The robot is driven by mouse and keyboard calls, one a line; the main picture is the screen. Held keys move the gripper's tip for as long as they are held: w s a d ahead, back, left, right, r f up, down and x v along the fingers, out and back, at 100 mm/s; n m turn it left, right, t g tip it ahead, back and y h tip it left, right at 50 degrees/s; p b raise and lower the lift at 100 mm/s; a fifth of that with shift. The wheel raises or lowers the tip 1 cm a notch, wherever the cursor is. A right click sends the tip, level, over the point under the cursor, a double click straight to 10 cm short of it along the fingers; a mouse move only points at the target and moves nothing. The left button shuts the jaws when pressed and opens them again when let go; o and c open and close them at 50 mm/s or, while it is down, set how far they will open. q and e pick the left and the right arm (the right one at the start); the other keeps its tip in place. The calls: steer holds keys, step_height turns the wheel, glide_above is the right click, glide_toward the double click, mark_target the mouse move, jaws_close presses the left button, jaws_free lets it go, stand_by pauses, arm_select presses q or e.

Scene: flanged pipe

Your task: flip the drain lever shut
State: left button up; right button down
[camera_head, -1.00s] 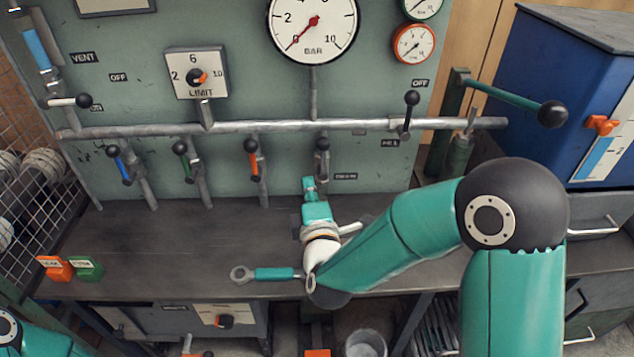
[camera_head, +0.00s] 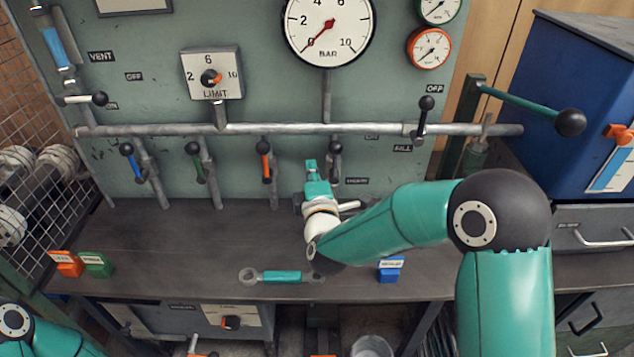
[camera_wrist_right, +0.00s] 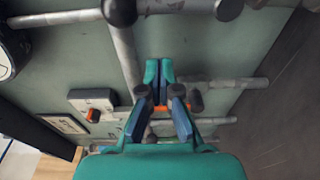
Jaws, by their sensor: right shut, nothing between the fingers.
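The drain lever (camera_head: 336,148), dark with a black ball, is on the rightmost of the short pipes below the long horizontal pipe. A small label (camera_head: 357,181), too blurred to read surely, sits to its lower right. My right gripper (camera_head: 311,166) is shut and empty, pointing at the panel just left of this lever, with a visible gap to its ball. In the right wrist view the closed fingertips (camera_wrist_right: 158,72) show with nothing between them. My left gripper is out of view.
Orange (camera_head: 265,148), green (camera_head: 193,149) and blue (camera_head: 126,150) levers stand left of the gripper. The fill lever (camera_head: 425,106) is at the right. A wrench (camera_head: 280,277) and a blue block (camera_head: 390,268) lie on the bench (camera_head: 180,250).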

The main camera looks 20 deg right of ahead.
mark_target(335, 161)
steer(key=shift+w+d, duration=0.2)
steer(key=shift+d, duration=0.45)
steer(key=shift+w+d, duration=0.2)
steer(key=shift+d, duration=0.5)
steer(key=shift+w+d, duration=0.2)
steer(key=shift+d, duration=0.45)
